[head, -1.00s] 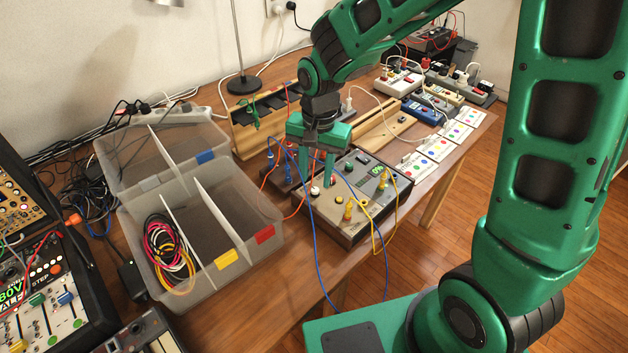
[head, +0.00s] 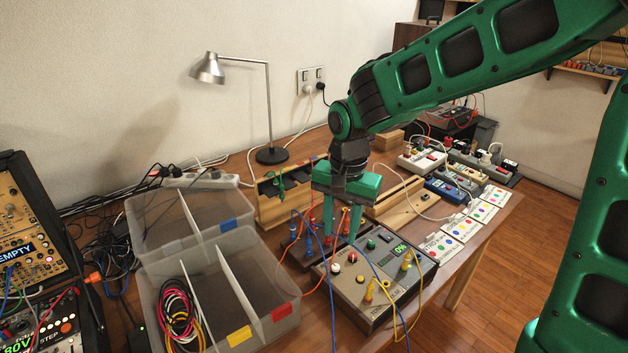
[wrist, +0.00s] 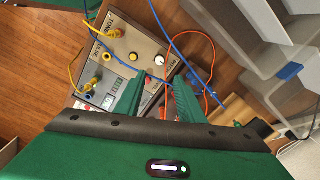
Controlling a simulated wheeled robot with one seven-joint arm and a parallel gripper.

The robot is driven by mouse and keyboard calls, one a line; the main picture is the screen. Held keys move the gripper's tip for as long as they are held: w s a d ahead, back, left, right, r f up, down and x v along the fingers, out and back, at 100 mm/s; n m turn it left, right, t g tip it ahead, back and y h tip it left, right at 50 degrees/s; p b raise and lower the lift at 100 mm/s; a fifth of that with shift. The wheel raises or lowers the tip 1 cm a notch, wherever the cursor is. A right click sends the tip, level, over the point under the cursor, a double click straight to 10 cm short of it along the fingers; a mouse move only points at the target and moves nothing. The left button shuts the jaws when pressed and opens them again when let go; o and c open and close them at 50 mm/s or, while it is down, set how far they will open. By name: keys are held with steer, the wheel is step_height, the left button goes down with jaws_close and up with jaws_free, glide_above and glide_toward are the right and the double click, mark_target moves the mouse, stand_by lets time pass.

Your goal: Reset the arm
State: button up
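My gripper (head: 341,238) hangs fingers down above the back left corner of a beige control box (head: 355,288) on the bench. In the wrist view the two green fingers (wrist: 158,88) stand apart with a gap and nothing held between them. My arm reaches in from the upper right, bent at the dark wrist joint. The box has a white knob, red and green buttons, a small green display and yellow and blue plugs; it also shows in the wrist view (wrist: 122,62). Whether the fingertips touch the cables behind them I cannot tell.
Blue, red and yellow cables loop around the box and close to the fingers. A clear divided case (head: 285,328) stands at left, a desk lamp (head: 268,100) behind, a wooden rack (head: 262,208) near the gripper. Power strips and cards (head: 462,226) line the right.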

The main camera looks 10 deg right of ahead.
steer(key=s+d+r+h, duration=0.1)
steer(key=s+d+r, duration=0.15)
steer(key=d, duration=0.55)
steer(key=s+d+r, duration=0.1)
steer(key=s+d, duration=0.3)
steer(key=d, duration=0.5)
steer(key=s+d, duration=0.5)
steer(key=s, duration=0.3)
steer(key=s+d, duration=0.5)
steer(key=s, duration=0.3)
steer(key=shift+s+y, duration=0.3)
steer(key=shift+y, duration=0.1)
steer(key=shift+w, duration=0.15)
steer(key=shift+w+f, duration=0.15)
steer(key=shift+w, duration=0.35)
